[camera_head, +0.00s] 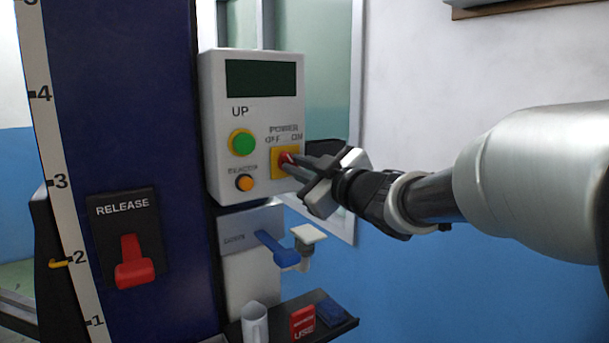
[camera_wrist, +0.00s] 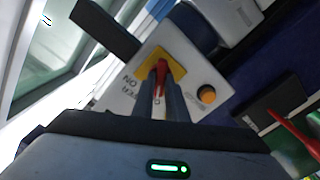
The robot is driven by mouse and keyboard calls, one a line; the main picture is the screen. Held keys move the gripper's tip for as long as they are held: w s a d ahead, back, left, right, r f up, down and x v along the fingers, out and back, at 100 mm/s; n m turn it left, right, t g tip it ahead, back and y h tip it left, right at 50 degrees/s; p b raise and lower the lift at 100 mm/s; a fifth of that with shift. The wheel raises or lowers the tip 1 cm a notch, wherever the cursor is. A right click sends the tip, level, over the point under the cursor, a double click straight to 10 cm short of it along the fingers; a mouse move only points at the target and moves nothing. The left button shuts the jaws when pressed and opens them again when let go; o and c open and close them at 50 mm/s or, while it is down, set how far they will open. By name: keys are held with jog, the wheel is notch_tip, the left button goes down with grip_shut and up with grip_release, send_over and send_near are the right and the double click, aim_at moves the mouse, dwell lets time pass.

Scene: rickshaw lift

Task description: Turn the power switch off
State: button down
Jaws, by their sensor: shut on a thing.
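The power switch (camera_head: 285,158) is a red knob on a yellow square plate, at the lower right of the white control box (camera_head: 222,120). The labels OFF and ON are printed above it in the head view. My gripper (camera_head: 291,163) reaches in from the right with its fingertips at the knob. In the wrist view the red knob (camera_wrist: 161,69) shows between my fingertips (camera_wrist: 161,80), which are shut on it. The knob appears turned toward the ON side, but the fingers partly cover it, so its exact angle is hard to tell.
The box also has a green UP button (camera_head: 242,143) and an orange button (camera_head: 245,183). Below are a blue lever (camera_head: 277,248) and a small shelf (camera_head: 345,325) with several items. A red RELEASE lever (camera_head: 133,262) is on the blue column. The right side is wall.

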jog(key=shift+n+b, duration=0.3)
jog(key=shift+n, duration=0.3)
jog(key=c, duration=1.8)
grip_release()
jog(key=shift+o, duration=0.2)
jog(key=shift+s, duration=0.1)
jog(key=p+v, duration=0.2)
jog(key=v, duration=1.5)
jog(key=shift+d, duration=0.2)
jog(key=shift+s, duration=0.1)
